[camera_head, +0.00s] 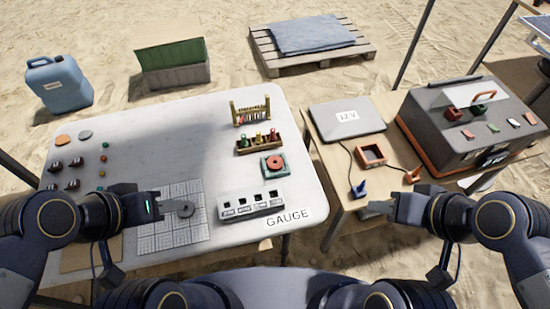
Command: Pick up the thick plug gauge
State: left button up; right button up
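A small wooden rack (259,142) holds several upright plug-like pieces with red, yellow and green parts, right of the table's middle. I cannot tell which one is the thick plug gauge. A grey block with several square openings and labels (250,204) stands in front of it, beside the word GAUGE.
A rack with red pieces (250,111) and a green square with a red ring (275,165) stand near the plug rack. Small dark parts and coloured dots lie at the left. The table's upper middle is clear.

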aim_at(273, 138)
jog(key=j+z, duration=0.1)
jog(key=z, duration=0.65)
jog(key=k+j+z, duration=0.1)
jog(key=z, duration=0.3)
jog(key=j+z, duration=0.1)
jog(key=z, duration=0.3)
jog(key=i+j, duration=0.1)
jog(key=j, duration=0.2)
